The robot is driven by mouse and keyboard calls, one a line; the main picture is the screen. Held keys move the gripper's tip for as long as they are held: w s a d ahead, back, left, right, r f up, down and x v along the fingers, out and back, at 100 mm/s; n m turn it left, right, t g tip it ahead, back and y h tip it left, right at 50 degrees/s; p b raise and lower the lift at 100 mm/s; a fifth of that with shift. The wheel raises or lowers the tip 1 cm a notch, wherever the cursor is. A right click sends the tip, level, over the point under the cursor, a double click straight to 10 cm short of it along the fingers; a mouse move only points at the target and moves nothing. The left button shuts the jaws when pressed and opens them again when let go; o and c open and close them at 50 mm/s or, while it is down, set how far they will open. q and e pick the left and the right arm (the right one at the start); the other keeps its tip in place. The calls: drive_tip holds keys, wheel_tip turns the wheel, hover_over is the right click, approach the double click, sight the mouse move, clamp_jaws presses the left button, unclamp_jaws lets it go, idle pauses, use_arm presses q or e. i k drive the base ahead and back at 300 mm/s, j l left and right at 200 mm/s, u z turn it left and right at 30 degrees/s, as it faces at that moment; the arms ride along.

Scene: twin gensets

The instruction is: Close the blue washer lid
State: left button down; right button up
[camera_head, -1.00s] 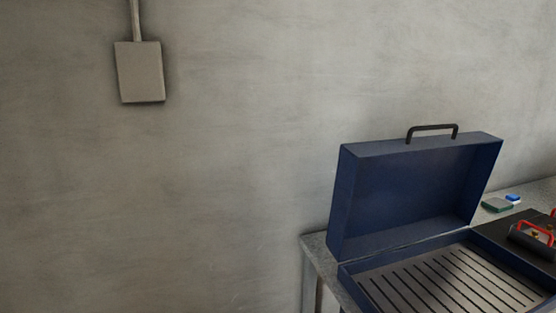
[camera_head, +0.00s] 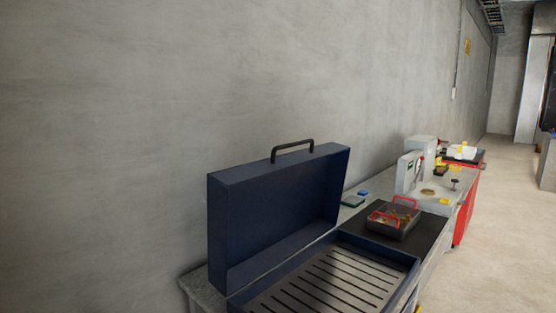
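The blue washer lid (camera_head: 278,208) stands open and upright at the rear of the blue washer (camera_head: 383,252) in the head view. A dark bar handle (camera_head: 292,149) sits on the lid's top edge. The washer's slatted metal grate (camera_head: 330,283) is exposed and looks empty. The washer's front is cut off by the bottom of the picture. Neither of my grippers shows in the view.
The washer sits on a grey bench (camera_head: 204,291) along the wall. To its right are a dark basket with red handles (camera_head: 394,219) on a black mat (camera_head: 421,236), and white equipment (camera_head: 408,172). Open floor (camera_head: 499,238) lies at the right.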

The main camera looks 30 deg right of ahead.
sight(259, 213)
drive_tip(key=j+z, duration=0.1)
drive_tip(key=z, duration=0.25)
drive_tip(key=i+j+z, duration=0.15)
drive_tip(key=z, duration=0.25)
drive_tip(key=j+z, duration=0.1)
drive_tip(key=z, duration=0.25)
